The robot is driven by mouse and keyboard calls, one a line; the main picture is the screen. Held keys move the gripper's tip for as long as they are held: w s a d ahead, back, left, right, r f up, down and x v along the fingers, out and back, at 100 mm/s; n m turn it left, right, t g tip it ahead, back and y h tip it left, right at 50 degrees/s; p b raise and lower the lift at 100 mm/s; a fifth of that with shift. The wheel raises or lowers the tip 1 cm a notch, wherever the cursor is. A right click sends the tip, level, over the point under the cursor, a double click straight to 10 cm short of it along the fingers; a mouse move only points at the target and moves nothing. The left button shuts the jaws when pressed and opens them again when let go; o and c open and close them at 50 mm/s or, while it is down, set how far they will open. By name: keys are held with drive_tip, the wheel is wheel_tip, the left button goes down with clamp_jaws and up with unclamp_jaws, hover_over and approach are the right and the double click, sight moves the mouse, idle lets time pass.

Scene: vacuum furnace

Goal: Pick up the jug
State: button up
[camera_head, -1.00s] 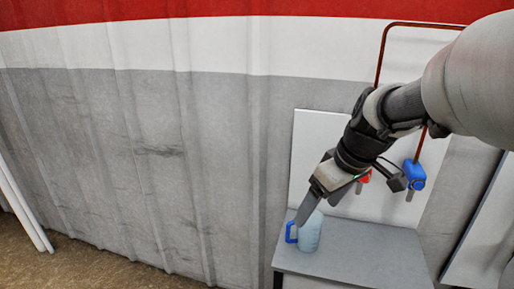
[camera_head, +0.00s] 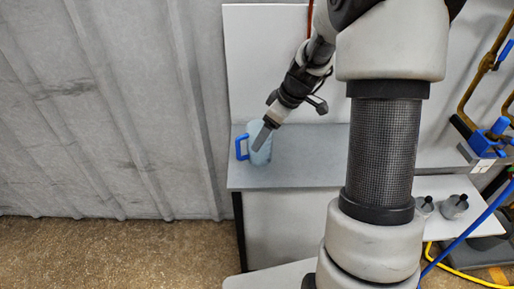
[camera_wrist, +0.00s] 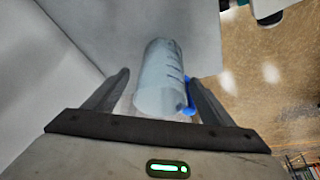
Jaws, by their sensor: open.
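The jug is a pale blue, translucent vessel with measuring marks and a blue handle. In the head view the jug (camera_head: 258,152) stands upright near the left end of a grey bench, its handle to the left. My gripper (camera_head: 263,138) is just in front of it and hides part of it. In the wrist view the jug (camera_wrist: 162,80) is seen between the two spread fingers of my gripper (camera_wrist: 160,85). The fingers are open, one on each side; I cannot tell whether either touches it. The handle (camera_wrist: 190,97) shows by the right finger.
The grey bench (camera_head: 290,172) has a pale back panel (camera_head: 262,60) behind it. A corrugated wall (camera_head: 100,110) is at the left. Right of my arm are small grey fittings (camera_head: 455,205), a blue valve (camera_head: 490,140) and hoses. Bare floor lies at lower left.

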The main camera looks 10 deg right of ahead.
drive_tip(key=shift+b+x, duration=0.3)
drive_tip(key=shift+x, duration=2.65)
drive_tip(key=shift+a+r, duration=0.1)
drive_tip(key=shift+a, duration=0.1)
drive_tip(key=c, duration=1.2)
